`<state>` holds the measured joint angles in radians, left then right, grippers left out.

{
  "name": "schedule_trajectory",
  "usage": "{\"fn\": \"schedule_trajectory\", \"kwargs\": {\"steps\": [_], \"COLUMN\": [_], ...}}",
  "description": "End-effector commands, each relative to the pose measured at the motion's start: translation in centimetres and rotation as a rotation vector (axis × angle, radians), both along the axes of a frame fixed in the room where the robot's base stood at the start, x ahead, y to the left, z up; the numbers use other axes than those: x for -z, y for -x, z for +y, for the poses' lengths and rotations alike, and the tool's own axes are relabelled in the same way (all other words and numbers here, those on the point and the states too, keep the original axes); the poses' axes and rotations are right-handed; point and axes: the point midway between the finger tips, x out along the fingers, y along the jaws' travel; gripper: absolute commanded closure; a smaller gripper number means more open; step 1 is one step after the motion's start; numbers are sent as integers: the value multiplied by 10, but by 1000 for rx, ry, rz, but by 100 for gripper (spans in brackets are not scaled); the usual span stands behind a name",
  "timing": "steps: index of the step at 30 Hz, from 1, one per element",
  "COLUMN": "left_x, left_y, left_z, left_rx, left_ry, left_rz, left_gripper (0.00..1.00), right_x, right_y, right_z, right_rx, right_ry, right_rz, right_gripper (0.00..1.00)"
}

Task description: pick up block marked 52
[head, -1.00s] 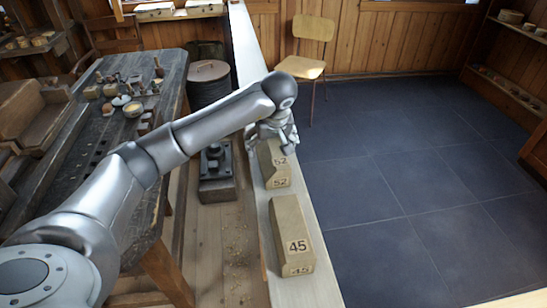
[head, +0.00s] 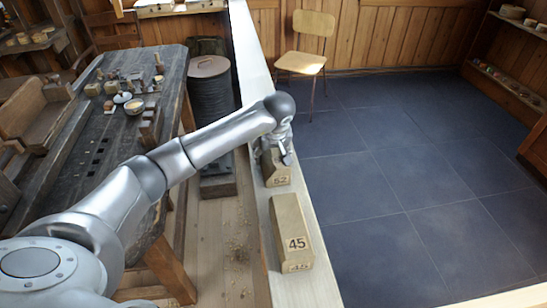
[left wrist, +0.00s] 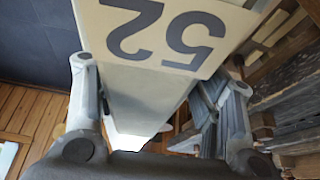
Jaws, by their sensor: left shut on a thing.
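The block marked 52 (head: 278,180) is a pale wooden block on the long narrow ledge (head: 324,290), just beyond the block marked 45 (head: 292,228). My left gripper (head: 273,153) comes down over it from above and hides much of its top. In the left wrist view the block (left wrist: 150,80) fills the middle with its dark 52 upside down. The left gripper's fingers (left wrist: 158,75) stand one on each side of it, shut on it. The block still appears to rest on the ledge. My right gripper is not in view.
A dark workbench (head: 85,150) with small turned pieces stands at the left. A dark tool (head: 217,182) sits left of the ledge. A chair (head: 305,60) stands at the back beside the ledge. The dark tiled floor (head: 420,170) at the right is clear.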

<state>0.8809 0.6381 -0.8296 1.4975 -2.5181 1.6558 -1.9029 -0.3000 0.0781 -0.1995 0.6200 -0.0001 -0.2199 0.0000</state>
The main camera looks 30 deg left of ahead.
Motion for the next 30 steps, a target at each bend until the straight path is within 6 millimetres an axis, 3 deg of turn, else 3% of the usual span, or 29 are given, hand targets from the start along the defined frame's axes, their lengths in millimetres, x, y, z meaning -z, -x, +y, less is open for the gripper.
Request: {"fn": "schedule_trajectory", "kwargs": {"steps": [1,4,18,23,30], "left_x": [0,0,-10,-29,-83], "left_y": [0,0,-1,-2,43], "left_z": [0,0,1,1,3], "left_rx": [0,0,0,-1,1], "left_ry": [-1,-1,0,-2,-3], "left_rz": [1,1,-4,-8,-10], "left_gripper": [59,72,73,73,73], "right_x": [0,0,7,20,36], "right_y": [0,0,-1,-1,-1], "right_z": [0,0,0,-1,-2], "right_rx": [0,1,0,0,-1], "right_ry": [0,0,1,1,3], "right_rz": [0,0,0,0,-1], "right_gripper": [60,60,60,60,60]}}
